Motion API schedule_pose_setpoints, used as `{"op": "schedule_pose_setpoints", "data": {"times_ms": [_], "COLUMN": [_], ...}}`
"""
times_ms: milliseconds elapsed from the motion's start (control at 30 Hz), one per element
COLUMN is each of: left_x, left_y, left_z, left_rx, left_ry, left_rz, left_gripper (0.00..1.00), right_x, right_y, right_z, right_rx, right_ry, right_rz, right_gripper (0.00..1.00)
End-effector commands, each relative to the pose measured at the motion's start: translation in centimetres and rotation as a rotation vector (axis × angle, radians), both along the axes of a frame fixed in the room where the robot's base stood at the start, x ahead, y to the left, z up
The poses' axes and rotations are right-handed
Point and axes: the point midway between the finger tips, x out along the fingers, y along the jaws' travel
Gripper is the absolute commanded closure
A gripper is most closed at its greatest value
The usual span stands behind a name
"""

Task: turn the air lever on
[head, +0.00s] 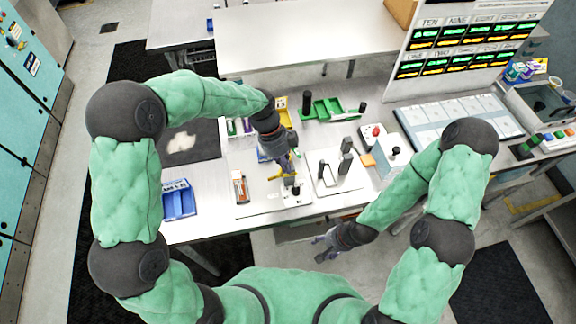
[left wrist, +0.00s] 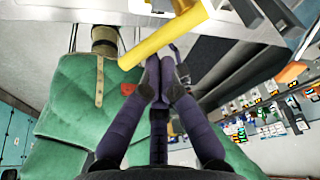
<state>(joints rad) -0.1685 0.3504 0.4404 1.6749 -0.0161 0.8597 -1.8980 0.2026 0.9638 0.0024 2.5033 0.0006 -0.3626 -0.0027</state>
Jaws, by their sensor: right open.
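The yellow air lever (head: 280,177) shows above a small pale block (head: 297,193) near the front edge of the work table. In the left wrist view the yellow lever (left wrist: 165,38) lies as a slanted bar just past the fingertips. My left gripper (head: 286,163) is over the lever, pointing down. In the left wrist view its purple fingers (left wrist: 163,78) meet at the tips, with the bar beyond them and not between them. I cannot tell whether they touch it. My right gripper (head: 326,247) is open and empty, low in front of the table edge.
A blue bin (head: 179,201) stands at the left of the table. A white plate with dark posts (head: 335,177) is right of the lever. A box with a red button (head: 374,133) and a green tray (head: 325,109) stand behind. The table's front left is mostly clear.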

Motion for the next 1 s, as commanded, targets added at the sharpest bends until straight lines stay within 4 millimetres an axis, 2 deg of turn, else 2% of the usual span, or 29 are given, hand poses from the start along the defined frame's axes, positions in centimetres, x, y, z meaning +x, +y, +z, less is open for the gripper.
{"op": "schedule_pose_setpoints", "data": {"times_ms": [1000], "left_x": [0.6], "left_y": [2.0], "left_z": [0.0], "left_rx": [0.000], "left_ry": [-0.001], "left_rz": [-0.440], "left_gripper": [1.00], "right_x": [0.0], "right_y": [0.0], "right_z": [-0.7], "right_rx": [0.000], "right_ry": [0.000], "right_rz": [0.000], "right_gripper": [0.42]}}
